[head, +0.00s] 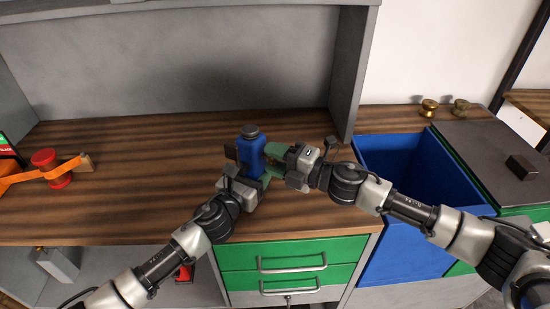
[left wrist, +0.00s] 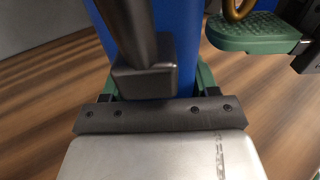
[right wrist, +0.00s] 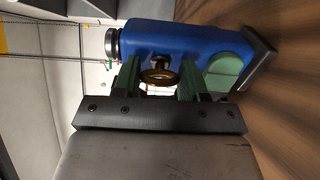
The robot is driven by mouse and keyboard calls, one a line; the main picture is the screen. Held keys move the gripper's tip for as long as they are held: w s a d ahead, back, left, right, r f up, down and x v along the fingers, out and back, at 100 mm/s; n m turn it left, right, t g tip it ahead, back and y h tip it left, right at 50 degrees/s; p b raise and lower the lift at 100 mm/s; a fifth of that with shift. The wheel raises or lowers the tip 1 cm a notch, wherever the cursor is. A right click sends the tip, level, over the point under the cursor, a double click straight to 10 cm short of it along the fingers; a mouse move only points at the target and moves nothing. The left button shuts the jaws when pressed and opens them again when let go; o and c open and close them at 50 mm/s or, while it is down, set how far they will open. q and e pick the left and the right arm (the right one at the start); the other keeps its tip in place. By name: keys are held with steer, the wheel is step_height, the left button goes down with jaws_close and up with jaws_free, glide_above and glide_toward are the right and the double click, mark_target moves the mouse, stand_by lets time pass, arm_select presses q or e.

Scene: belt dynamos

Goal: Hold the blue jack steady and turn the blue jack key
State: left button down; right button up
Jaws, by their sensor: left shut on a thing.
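The blue jack (head: 252,152) stands upright on the wooden counter, with a dark cap on top. My left gripper (head: 254,183) is shut on its lower body from the front; a dark lever (left wrist: 139,50) on the jack crosses the left wrist view. The jack key, a brass ring (right wrist: 159,77) on a short stem, sticks out of the jack's side. It also shows at the top of the left wrist view (left wrist: 238,8). My right gripper (head: 277,160) is open at the jack's right side, its green fingers on either side of the ring. I cannot tell whether they touch it.
An orange tool with a red knob (head: 45,160) lies at the far left. A blue bin (head: 397,142) is right of the counter, with two brass knobs (head: 429,108) behind it. Green drawers (head: 290,256) are below the front edge. The counter left of the jack is clear.

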steer(key=o, duration=0.5)
steer(key=shift+c, duration=0.2)
steer(key=v, duration=1.2)
arm_select(q)
steer(key=shift+c, duration=1)
jaws_free()
